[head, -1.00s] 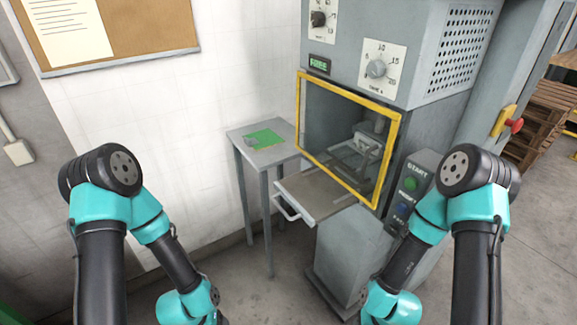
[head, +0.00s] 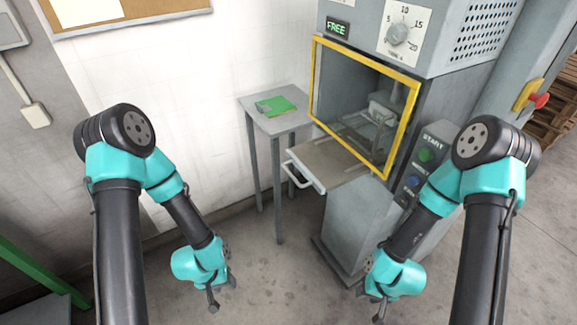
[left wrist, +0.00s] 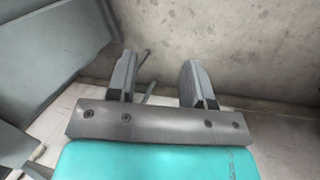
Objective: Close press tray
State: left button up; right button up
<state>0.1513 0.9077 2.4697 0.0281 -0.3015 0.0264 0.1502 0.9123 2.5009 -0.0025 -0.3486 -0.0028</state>
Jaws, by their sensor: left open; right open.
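The press (head: 355,225) stands right of centre in the head view, with a yellow-framed window (head: 318,80) above its opening. The press tray (head: 325,162) sticks out of the opening to the left, with a pale handle (head: 295,177) on its front edge. My left gripper (head: 222,294) is open and empty, low and to the left of the tray, apart from it. In the left wrist view its two fingers (left wrist: 157,80) are spread with nothing between them. My right gripper (head: 376,305) hangs low in front of the press, open, with its fingers only partly visible.
A small grey side table (head: 290,122) with a green item (head: 275,106) stands left of the press. A control panel with a green START button (head: 425,155) is right of the opening. The floor (head: 255,270) below the tray is clear.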

pick_arm(q)
jog(key=w+n, duration=0.2)
jog(key=w+a+r+n, duration=0.1)
jog(key=w+n, duration=0.1)
jog(key=w, duration=0.1)
jog(key=w+n, duration=0.2)
jog(key=w, duration=0.1)
jog(key=shift+a+r+g+h, duration=0.15)
jog(key=shift+r+g+h, duration=0.15)
jog(key=shift+r+g, duration=0.1)
jog(key=c, duration=0.6)
jog(key=w+r+n+h, duration=0.1)
jog(key=w, duration=0.1)
jog(key=w+r+n, duration=0.2)
jog(key=w, duration=0.1)
jog(key=w+d+r+n+h, duration=0.1)
jog(key=w+r+n, duration=0.1)
jog(key=w, duration=0.1)
jog(key=shift+h, duration=0.3)
grip_shut()
jog(key=w+r+n+t+h, duration=0.1)
jog(key=w+r+n+h, duration=0.2)
jog(key=w+r, duration=0.4)
jog(key=w+d+r+n+t+h, duration=0.1)
jog(key=w+r+n+h, duration=0.2)
jog(key=w+r, duration=0.4)
notch_tip(320, 180, up, 7)
jog(key=shift+d+f+h, duration=0.1)
jog(key=shift+d+h, duration=0.1)
jog(key=shift+h, duration=0.4)
